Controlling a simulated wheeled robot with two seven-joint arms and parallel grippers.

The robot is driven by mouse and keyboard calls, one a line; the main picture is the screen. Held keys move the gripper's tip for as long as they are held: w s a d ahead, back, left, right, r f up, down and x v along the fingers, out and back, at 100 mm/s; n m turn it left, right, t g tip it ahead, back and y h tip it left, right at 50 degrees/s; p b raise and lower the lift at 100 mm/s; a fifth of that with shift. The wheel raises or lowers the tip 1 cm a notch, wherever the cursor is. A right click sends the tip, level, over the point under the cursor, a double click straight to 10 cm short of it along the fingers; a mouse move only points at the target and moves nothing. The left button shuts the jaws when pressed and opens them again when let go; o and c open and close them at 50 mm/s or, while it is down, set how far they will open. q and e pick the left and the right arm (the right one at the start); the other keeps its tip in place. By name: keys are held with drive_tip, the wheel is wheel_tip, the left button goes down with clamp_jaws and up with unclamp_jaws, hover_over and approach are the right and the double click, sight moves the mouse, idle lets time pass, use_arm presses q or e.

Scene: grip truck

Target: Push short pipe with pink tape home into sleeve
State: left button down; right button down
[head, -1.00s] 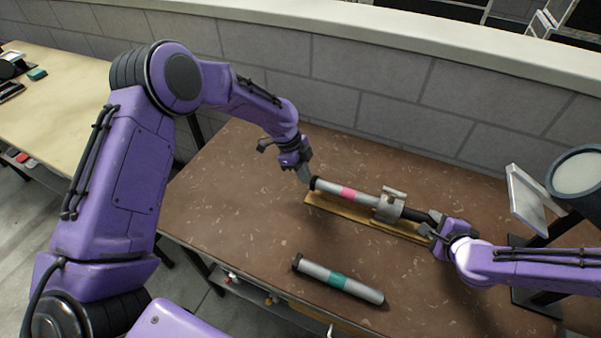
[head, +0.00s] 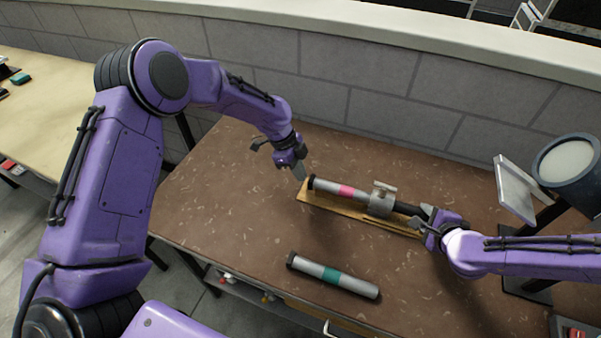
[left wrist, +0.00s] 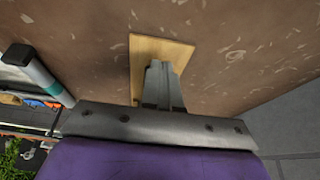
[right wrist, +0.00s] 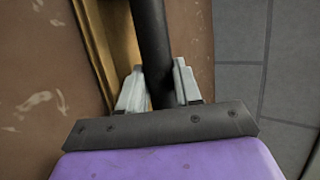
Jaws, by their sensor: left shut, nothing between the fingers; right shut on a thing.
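The short pipe with pink tape (head: 327,186) lies along a wooden board (head: 303,196), its black-capped end to the left. Its right part runs into the grey metal sleeve (head: 381,199); how deep is hidden. The pink tape shows left of the sleeve. My left gripper (head: 300,173) is shut and empty, its tips just left of the capped end; I cannot tell if they touch it. In the left wrist view its fingers (left wrist: 162,75) hide the pipe. My right gripper (head: 428,217) is shut on a black rod (head: 407,208) right of the sleeve, seen also in the right wrist view (right wrist: 150,45).
A second pipe with teal tape (head: 312,270) lies near the table's front edge. A lamp-like stand (head: 566,165) with a pale panel (head: 515,188) is at the right. A block wall (head: 390,95) runs behind the table. The table left of the board is clear.

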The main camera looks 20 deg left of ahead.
sight(426, 217)
use_arm(q)
drive_tip(key=shift+a+r, duration=0.45)
drive_tip(key=shift+a, duration=0.2)
drive_tip(key=shift+a+r, duration=0.45)
drive_tip(key=shift+a, duration=0.15)
use_arm(e)
drive_tip(key=shift+f, duration=0.15)
drive_tip(key=c, duration=0.7)
unclamp_jaws()
drive_tip(key=shift+d, duration=0.1)
use_arm(q)
wheel_tip(426, 217, up, 7)
drive_tip(key=shift+f, duration=0.15)
use_arm(e)
drive_tip(key=shift+o, duration=1.3)
drive_tip(key=shift+s, duration=0.1)
drive_tip(key=shift+s+r+p, duration=0.3)
drive_tip(key=shift+r+p, duration=0.05)
drive_tip(key=shift+p, duration=0.1)
use_arm(q)
drive_tip(key=shift+r+p, duration=1.1)
drive_tip(key=shift+r, duration=0.4)
use_arm(e)
drive_tip(key=shift+v, duration=2)
